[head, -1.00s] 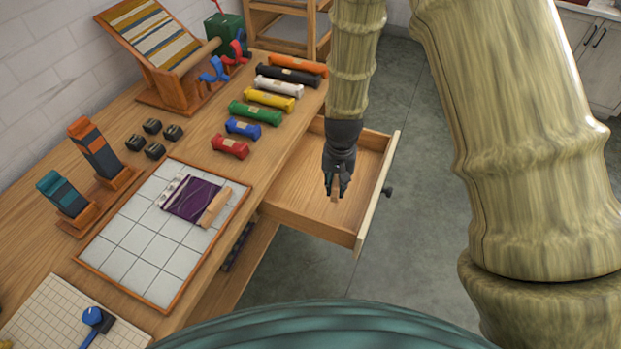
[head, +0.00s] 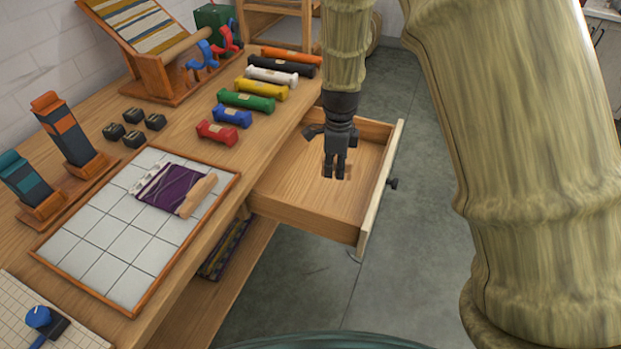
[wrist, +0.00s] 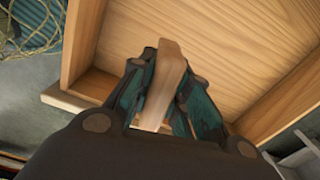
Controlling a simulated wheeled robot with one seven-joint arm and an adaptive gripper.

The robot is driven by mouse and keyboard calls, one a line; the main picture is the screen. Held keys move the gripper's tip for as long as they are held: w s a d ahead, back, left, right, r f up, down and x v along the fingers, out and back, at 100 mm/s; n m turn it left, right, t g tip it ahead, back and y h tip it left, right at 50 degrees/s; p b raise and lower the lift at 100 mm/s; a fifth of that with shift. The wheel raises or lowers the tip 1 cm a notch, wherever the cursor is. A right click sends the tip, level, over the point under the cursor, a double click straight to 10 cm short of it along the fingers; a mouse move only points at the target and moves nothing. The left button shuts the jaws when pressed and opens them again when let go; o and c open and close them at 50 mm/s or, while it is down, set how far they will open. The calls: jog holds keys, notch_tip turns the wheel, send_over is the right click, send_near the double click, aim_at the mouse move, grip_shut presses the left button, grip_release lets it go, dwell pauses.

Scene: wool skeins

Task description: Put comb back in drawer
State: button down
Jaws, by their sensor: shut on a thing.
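The wooden drawer (head: 305,195) is pulled out from the table's right side, and its bare floor shows. My gripper (head: 334,170) points down over the drawer in the head view. In the wrist view my gripper (wrist: 165,105) is shut on a light-brown wooden piece, the comb (wrist: 168,75), held between its dark and green fingers. The drawer floor (wrist: 235,40) shows behind it. The comb's teeth cannot be made out. In the head view the fingers mostly hide the comb, and its height above the drawer floor is hard to tell.
A tiled board (head: 110,235) with a small purple weaving (head: 172,188) lies on the table. Several coloured wool skeins (head: 255,85) lie in a row along the table near the drawer. The drawer's front panel (head: 380,190) stands up at the right. Grey floor is free beyond it.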

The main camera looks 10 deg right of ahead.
aim_at(332, 199)
jog(key=shift+w+f+m+b, duration=0.15)
jog(key=shift+m+b, duration=0.1)
jog(key=shift+m, duration=0.25)
jog(key=shift+w+f+m+b, duration=0.15)
jog(key=shift+m+b, duration=0.1)
jog(key=shift+m, duration=0.25)
jog(key=shift+f, duration=4.9)
jog(key=shift+s, duration=0.1)
jog(key=c, duration=1.4)
grip_release()
jog(key=shift+f, duration=0.1)
jog(key=shift+o, duration=0.3)
notch_tip(332, 199, up, 12)
jog(key=shift+r, duration=0.15)
